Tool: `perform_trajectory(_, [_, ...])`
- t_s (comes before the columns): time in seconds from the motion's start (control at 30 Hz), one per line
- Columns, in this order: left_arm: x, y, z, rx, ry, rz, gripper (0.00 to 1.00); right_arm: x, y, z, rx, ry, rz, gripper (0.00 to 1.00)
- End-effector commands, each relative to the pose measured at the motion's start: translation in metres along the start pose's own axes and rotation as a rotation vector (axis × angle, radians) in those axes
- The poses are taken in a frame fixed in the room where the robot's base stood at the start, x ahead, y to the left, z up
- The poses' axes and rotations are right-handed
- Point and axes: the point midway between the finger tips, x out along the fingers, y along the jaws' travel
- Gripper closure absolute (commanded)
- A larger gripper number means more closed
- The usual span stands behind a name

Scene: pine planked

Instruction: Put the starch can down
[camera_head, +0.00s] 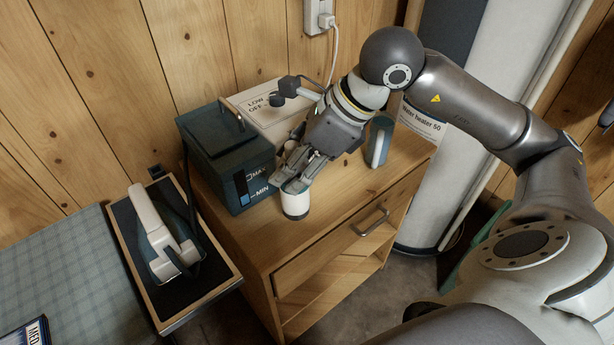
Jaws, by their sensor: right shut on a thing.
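The starch can (295,205), a short cylinder with a white lower part, is between the fingertips of my right gripper (297,184). The gripper is shut on it and reaches down from the upper right, hiding much of its upper part. The can is upright, over the front left part of the wooden cabinet's top (335,200). I cannot tell whether its base touches the wood or hangs just above it. My left gripper is not in view.
A dark blue-green water tank (228,160) stands close left of the can. A blue-grey container (380,141) stands behind right. A white boxy unit (262,108) is at the back. An iron (160,235) rests on a tray at left. The cabinet top's front right is clear.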

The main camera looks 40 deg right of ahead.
Motion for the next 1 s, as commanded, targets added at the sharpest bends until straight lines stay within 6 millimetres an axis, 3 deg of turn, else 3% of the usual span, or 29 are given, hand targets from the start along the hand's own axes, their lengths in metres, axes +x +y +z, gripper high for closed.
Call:
perform_trajectory(0.13, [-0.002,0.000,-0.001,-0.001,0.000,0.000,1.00,0.010,-0.036,-0.015,0.008,0.005,0.000,1.00])
perform_trajectory(0.4, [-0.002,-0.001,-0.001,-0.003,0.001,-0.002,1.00,0.042,-0.068,-0.041,0.001,0.001,0.002,1.00])
perform_trajectory(0.67, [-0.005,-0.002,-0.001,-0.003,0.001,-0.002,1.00,0.057,-0.084,-0.053,0.002,0.000,0.001,1.00])
perform_trajectory(1.0, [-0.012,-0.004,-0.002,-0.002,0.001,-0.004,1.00,0.081,-0.082,-0.068,-0.003,-0.002,0.000,1.00])
